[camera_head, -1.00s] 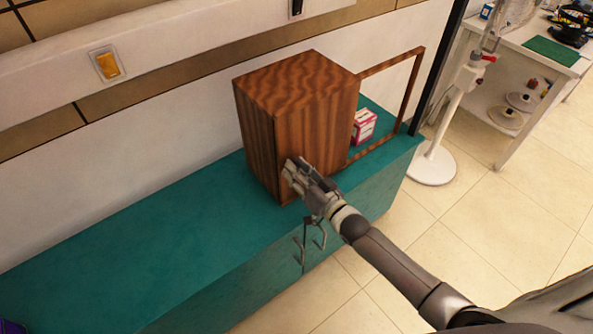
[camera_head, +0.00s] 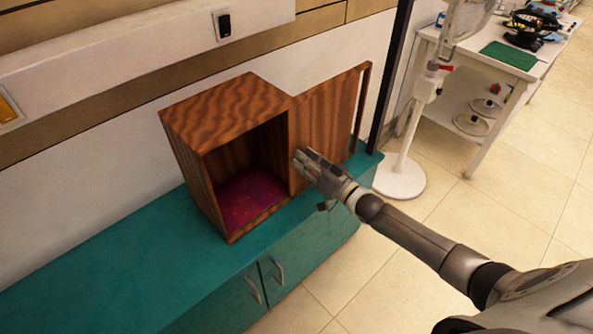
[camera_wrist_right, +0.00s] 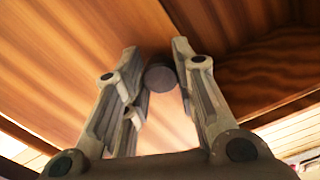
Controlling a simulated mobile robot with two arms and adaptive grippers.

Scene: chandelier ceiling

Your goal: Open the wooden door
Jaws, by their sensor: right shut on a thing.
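The wooden door (camera_head: 327,112) is a brown wood-grain panel beside the wooden cabinet (camera_head: 240,100), standing across most of the frame at its right. The cabinet front is open and shows a dark red floor (camera_head: 250,194). My right gripper (camera_head: 303,162) is at the door's left part, close to the cabinet's right front edge. In the right wrist view, the gripper (camera_wrist_right: 158,62) is shut on a dark round knob (camera_wrist_right: 160,77), with wood close behind it. The knob is hidden in the head view. My left gripper is not in view.
The cabinet stands on a teal counter (camera_head: 110,270) with handled doors (camera_head: 275,272). A narrow gap shows between the door and the frame's right post (camera_head: 363,105). A white stand (camera_head: 400,178) and a white table (camera_head: 492,58) are at right.

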